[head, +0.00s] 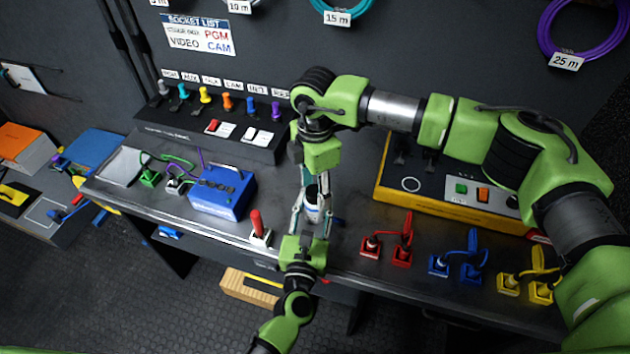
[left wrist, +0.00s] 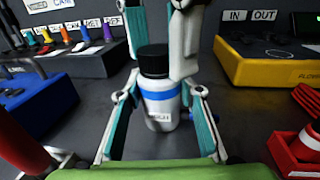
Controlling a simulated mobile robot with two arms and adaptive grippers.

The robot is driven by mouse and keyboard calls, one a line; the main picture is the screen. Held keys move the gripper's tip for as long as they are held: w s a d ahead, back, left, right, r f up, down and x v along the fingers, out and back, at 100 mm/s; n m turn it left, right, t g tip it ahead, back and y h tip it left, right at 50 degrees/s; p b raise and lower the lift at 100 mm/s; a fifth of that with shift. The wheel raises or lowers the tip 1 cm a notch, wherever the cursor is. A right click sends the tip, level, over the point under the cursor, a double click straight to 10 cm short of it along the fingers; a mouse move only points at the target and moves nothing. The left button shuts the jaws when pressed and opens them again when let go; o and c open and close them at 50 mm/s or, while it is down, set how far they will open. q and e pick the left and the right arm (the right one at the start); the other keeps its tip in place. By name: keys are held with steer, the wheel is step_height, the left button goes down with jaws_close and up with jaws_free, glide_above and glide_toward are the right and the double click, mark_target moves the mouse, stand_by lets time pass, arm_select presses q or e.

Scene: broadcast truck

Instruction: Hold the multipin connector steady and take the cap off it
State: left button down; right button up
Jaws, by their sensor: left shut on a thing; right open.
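A white cylinder (left wrist: 160,106) with a blue band and partly hidden lettering stands upright at the middle of the bench; it also shows in the head view (head: 313,213). Its black cap (left wrist: 153,60) is on top. I take it for the multipin connector, though it looks like a small bottle. My left gripper (head: 310,217) is shut on the cylinder's body from the front; its fingers flank it in the left wrist view (left wrist: 160,112). My right gripper (head: 312,184) points down from above, open, with its fingers either side of the cap. Contact with the cap is unclear.
A blue box (head: 222,194) and a red-handled switch (head: 257,232) stand left. Red (head: 386,243), blue (head: 456,258) and yellow (head: 526,283) plug pairs line the bench's front right. A yellow-edged panel (head: 450,190) lies behind them; a socket panel (head: 210,130) stands back left.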

steer(key=shift+c, duration=0.4)
steer(key=c, duration=1.1)
steer(key=shift+o, duration=0.2)
